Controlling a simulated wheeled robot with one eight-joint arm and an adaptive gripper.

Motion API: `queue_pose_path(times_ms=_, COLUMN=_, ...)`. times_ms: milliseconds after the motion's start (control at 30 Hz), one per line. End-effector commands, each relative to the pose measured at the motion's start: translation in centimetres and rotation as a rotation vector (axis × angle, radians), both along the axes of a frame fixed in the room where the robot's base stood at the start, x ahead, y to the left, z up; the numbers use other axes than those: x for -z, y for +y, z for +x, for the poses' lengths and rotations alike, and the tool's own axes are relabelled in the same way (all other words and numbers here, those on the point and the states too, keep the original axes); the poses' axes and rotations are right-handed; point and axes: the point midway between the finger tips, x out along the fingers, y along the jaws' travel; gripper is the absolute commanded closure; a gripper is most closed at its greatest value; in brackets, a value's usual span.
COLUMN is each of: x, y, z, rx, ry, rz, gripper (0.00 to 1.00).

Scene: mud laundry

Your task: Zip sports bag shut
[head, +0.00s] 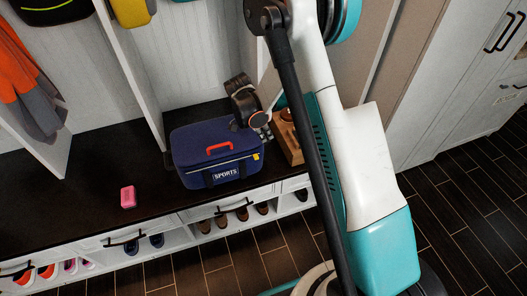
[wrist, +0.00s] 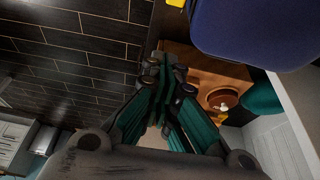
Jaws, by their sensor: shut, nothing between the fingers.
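The dark blue sports bag (head: 207,152) stands upright on the dark bench, with a red handle (head: 219,148) on top and a SPORTS label on its front. A yellow tab (head: 256,157) shows at its right front corner. In the wrist view the bag (wrist: 255,30) fills the top right, and a bit of the yellow tab (wrist: 176,3) shows at the top edge. My gripper (wrist: 168,72) is shut and empty, beside the bag's right end and over a wooden tray. In the head view my arm partly hides it. I cannot tell how far the zip is closed.
The wooden tray (head: 287,143) stands right of the bag; it holds a round brown item (wrist: 222,98), with a teal item (wrist: 262,98) near it. A pink box (head: 128,197) lies on the bench (head: 75,190) at left. Shoes fill cubbies below. Dark floor (head: 470,200) is open at right.

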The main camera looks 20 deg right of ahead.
Motion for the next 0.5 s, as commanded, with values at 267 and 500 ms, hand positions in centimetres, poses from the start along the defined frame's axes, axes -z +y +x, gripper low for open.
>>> queue_pose_path(times_ms=267, x=1.0, y=-0.3, z=0.0, rx=0.0, ry=0.0, rz=0.0, gripper=1.0)
queue_pose_path(times_ms=500, x=4.2, y=-1.4, z=0.0, rx=0.0, ry=0.0, rz=0.0, gripper=1.0)
